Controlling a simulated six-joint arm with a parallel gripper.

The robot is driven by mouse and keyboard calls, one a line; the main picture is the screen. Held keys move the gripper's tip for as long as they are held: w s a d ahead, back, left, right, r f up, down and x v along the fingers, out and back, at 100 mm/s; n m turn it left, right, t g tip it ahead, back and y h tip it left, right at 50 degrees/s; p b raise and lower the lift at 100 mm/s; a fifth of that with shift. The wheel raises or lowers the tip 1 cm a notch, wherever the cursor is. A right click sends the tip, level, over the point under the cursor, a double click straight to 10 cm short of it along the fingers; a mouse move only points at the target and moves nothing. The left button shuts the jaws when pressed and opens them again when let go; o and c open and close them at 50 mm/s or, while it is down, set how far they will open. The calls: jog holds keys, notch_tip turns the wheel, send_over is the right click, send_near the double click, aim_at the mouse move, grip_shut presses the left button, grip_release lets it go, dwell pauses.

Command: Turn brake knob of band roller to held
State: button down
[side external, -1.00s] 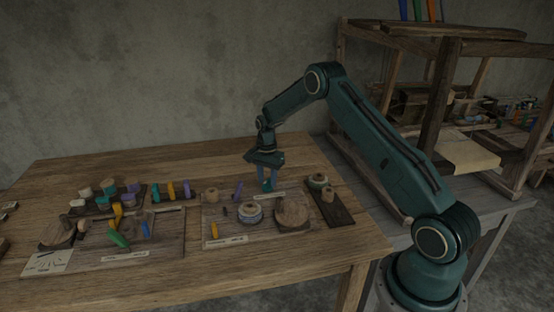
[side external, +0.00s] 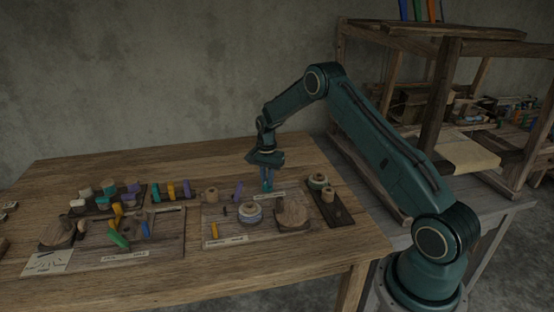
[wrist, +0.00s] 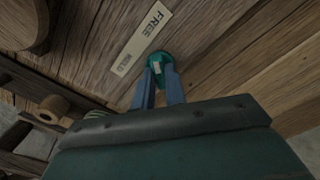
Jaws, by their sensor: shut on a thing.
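The teal brake knob (wrist: 161,60) is round, with a pale mark on its top, and sits beside a pale label strip (wrist: 141,40) reading FREE at one end and HELD at the other. I cannot tell for certain which word the mark points to. My gripper (wrist: 160,80) is shut on the knob, its two blue fingers reaching it from above. In the side view the knob (side external: 267,187) shows small below the fingertips at the back edge of the right-hand board, and the fingers partly hide it.
The right-hand board carries a round wooden disc (side external: 293,212), a wound band roll (side external: 250,213) and small coloured pegs. A dark tray with spools (side external: 328,195) lies to its right. Another crowded board (side external: 170,240) is to the left. The table behind is clear.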

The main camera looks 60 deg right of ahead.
jog(key=n, duration=0.7)
jog(key=shift+n, duration=0.4)
jog(key=n, duration=0.3)
jog(key=shift+n, duration=2.2)
jog(key=c, duration=1.4)
grip_release()
jog(key=shift+c, duration=0.2)
